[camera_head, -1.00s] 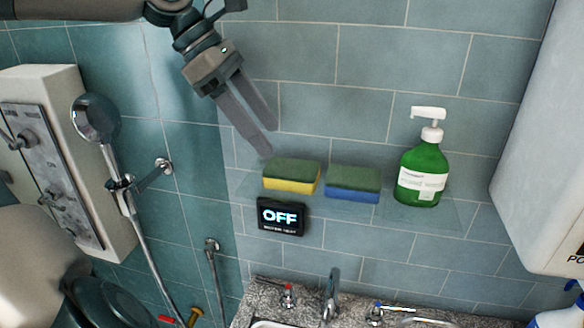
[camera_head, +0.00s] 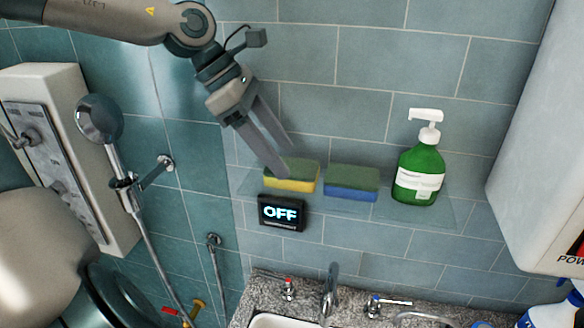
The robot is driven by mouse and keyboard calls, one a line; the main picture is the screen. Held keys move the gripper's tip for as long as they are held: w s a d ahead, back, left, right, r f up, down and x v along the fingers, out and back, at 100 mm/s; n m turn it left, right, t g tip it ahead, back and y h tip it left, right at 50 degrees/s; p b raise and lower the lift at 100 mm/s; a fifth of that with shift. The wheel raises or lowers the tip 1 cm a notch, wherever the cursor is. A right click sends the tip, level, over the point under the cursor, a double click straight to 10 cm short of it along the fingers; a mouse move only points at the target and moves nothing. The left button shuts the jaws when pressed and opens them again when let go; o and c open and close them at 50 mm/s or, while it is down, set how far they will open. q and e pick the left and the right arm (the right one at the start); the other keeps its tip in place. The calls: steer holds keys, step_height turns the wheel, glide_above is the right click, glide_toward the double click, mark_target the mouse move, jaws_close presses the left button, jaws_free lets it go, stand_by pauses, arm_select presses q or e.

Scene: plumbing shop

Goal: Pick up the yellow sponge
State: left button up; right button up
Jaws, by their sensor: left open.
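The yellow sponge (camera_head: 291,185), with a dark green top, lies on a clear glass shelf (camera_head: 438,213) on the tiled wall. My left gripper (camera_head: 287,162) comes down from the upper left and is open. Its fingertips are at the sponge's top in the picture, and one overlaps its left part. I cannot tell whether they touch it. Nothing is between the fingers that I can make out. My right gripper is not clearly in view.
A blue sponge (camera_head: 351,190) with a green top lies just right of the yellow one. A green soap bottle (camera_head: 419,172) stands further right. A black OFF display (camera_head: 281,213) is below. A shower head (camera_head: 98,120) hangs at left, and a faucet (camera_head: 330,290) stands below.

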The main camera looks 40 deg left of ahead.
mark_target(291, 167)
arm_select(q)
steer(key=shift+p+x, duration=0.4)
steer(key=shift+x, duration=1.15)
steer(key=shift+c, duration=0.6)
steer(key=c, duration=0.7)
steer(key=shift+a, duration=0.1)
